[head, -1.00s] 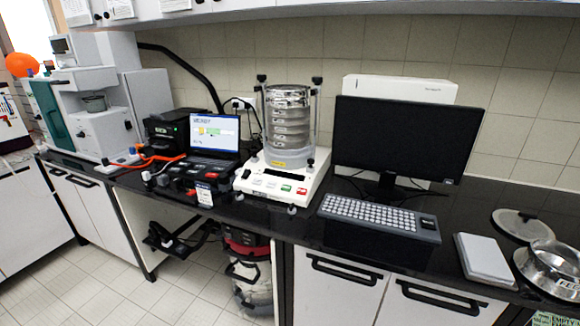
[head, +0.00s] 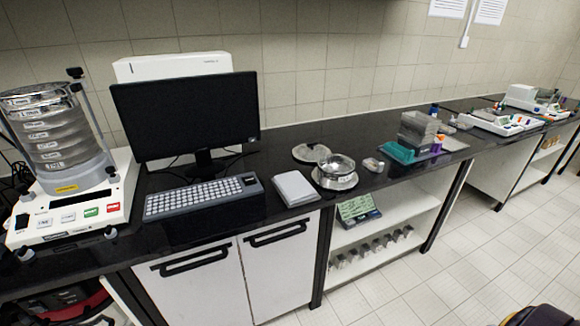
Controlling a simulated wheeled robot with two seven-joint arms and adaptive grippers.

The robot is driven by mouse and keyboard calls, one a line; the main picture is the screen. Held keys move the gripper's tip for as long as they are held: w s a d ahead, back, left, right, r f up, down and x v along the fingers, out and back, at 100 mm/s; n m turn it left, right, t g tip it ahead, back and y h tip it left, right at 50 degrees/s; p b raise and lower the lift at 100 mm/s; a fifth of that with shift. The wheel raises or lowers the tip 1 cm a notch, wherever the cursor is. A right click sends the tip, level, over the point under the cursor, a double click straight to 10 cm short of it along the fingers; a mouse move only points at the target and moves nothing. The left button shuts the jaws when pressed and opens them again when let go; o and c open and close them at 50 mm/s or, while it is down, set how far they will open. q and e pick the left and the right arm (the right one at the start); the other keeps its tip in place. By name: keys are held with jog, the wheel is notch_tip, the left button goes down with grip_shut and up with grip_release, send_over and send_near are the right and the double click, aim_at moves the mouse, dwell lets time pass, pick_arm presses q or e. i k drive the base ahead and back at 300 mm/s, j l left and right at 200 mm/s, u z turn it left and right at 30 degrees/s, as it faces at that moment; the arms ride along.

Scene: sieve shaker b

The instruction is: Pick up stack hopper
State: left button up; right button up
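A sieve shaker (head: 70,215) with a white base stands at the left of the black counter. Neither of my grippers is in view.
A monitor (head: 188,117), a keyboard (head: 203,197) and a flat grey box (head: 296,188) lie between shaker and pan. Teal and grey trays (head: 418,133) stand farther right. An open shelf below holds a green-screened scale (head: 358,209). The tiled floor at right is mostly clear.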

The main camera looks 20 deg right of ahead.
aim_at(335, 171)
jog(key=i+j+u, duration=0.25)
jog(key=j, duration=0.15)
jog(key=i+j+u, duration=0.25)
jog(key=j, duration=0.15)
jog(key=k+l+z, duration=0.15)
jog(key=z, duration=1.85)
jog(key=i+l+z, duration=0.2)
jog(key=i+j, duration=0.1)
